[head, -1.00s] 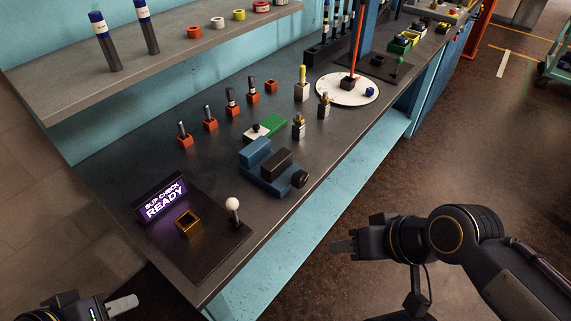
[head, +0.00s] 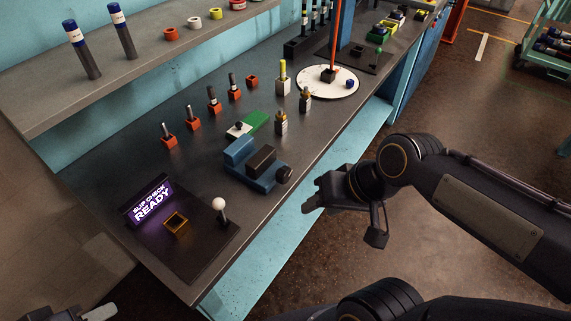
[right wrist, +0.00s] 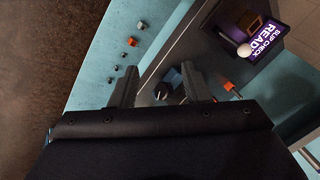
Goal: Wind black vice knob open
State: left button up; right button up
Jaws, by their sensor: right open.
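The blue vice (head: 262,182) sits on the dark bench with a black block (head: 261,160) in it. Its black knob (head: 284,175) is at its right end, facing the bench's front edge. In the right wrist view the knob (right wrist: 162,91) shows between the fingers, beyond their tips, with part of the blue vice (right wrist: 174,76) behind it. My right gripper (head: 308,204) is open and empty, in front of the bench edge and apart from the knob.
A slip check sign (head: 150,203) and a white-balled lever (head: 220,207) stand to the left of the vice. A white round plate (head: 312,83) lies farther back. The floor before the bench is clear.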

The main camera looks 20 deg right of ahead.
jog(key=w+d+r+m+g+h+p, duration=0.1)
jog(key=w+r+m+g+p, duration=0.2)
jog(key=w, duration=0.7)
jog(key=m+g+h+p, duration=0.2)
jog(key=m+p, duration=0.2)
jog(key=m, duration=0.1)
send_over(286, 168)
notch_tip(286, 168, down, 4)
jog(key=shift+s+r, duration=0.1)
jog(key=shift+r, duration=0.05)
jog(key=shift+f+h, duration=0.3)
jog(key=shift+f, duration=0.25)
notch_tip(286, 168, down, 7)
jog(key=shift+f+p, duration=0.1)
jog(key=shift+p, duration=0.55)
jog(key=shift+c, duration=0.2)
grip_shut()
